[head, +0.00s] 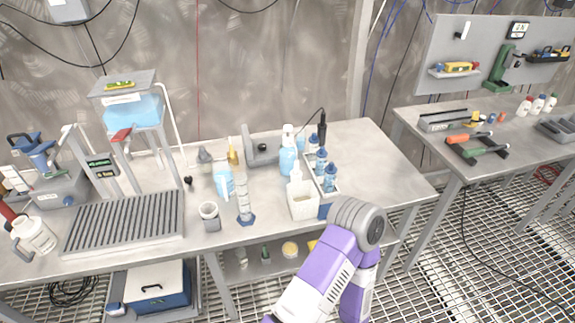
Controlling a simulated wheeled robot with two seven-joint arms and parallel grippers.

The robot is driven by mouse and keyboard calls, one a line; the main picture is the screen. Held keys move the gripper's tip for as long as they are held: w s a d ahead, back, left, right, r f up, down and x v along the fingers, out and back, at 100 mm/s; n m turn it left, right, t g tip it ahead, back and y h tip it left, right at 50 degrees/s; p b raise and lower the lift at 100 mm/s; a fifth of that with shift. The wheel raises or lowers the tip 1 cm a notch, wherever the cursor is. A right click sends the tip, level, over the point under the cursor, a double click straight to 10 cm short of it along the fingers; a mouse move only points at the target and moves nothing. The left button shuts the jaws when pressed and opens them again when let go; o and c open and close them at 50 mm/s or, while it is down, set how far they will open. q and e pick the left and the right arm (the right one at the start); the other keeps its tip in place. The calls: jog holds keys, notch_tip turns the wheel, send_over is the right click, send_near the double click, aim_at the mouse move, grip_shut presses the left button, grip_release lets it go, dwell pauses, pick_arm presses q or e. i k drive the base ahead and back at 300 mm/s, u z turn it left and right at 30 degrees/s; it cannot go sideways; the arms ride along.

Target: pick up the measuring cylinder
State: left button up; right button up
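The measuring cylinder (243,198) is a clear, narrow upright tube on a blue foot. It stands on the steel table (270,240) near the front edge, left of the table's middle. A grey-white cup (210,215) stands close to its left, and a light-blue jug (223,181) is just behind it to the left. Neither of my grippers is in view. Only a purple and white arm link of mine shows at the bottom, right of the cylinder, and nothing is seen holding the cylinder.
The table's right end is mostly bare. A second table (500,155) with tools stands at the right. The floor is open grating.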

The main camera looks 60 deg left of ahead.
aim_at(246, 218)
jog(key=u, duration=0.2)
jog(key=i, duration=1.8)
jog(key=u, duration=2.75)
